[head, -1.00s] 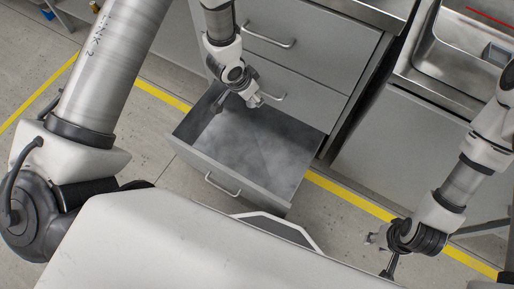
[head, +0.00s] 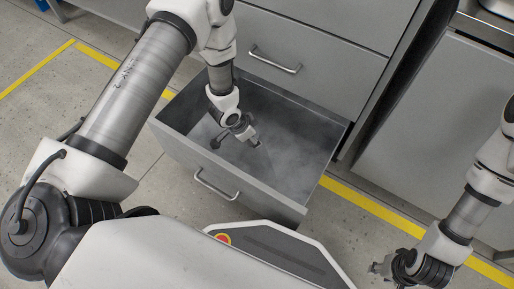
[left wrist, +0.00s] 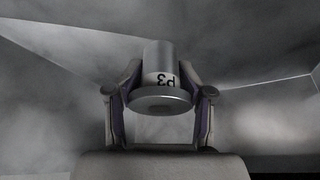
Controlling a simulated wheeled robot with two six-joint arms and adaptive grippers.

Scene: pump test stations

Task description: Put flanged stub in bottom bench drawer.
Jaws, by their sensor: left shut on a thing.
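The flanged stub (left wrist: 158,82), a grey metal cylinder with a wider round flange and a dark "P3" mark, shows in the left wrist view. My left gripper (left wrist: 160,104) is shut on it, one finger on each side. In the head view my left gripper (head: 236,139) points down inside the outline of the open bottom bench drawer (head: 262,196); the stub cannot be made out clearly there. The drawer floor looks bare. Whether the stub touches the floor, I cannot tell. My right gripper (head: 384,270) is open at the lower right, partly cut off by the frame edge, apart from the drawer.
A closed drawer (head: 315,55) with a bar handle is above the open one. A grey cabinet (head: 430,120) stands to the right across a narrow gap. A yellow floor line (head: 372,205) runs past the bench. The floor to the right of the drawer is clear.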

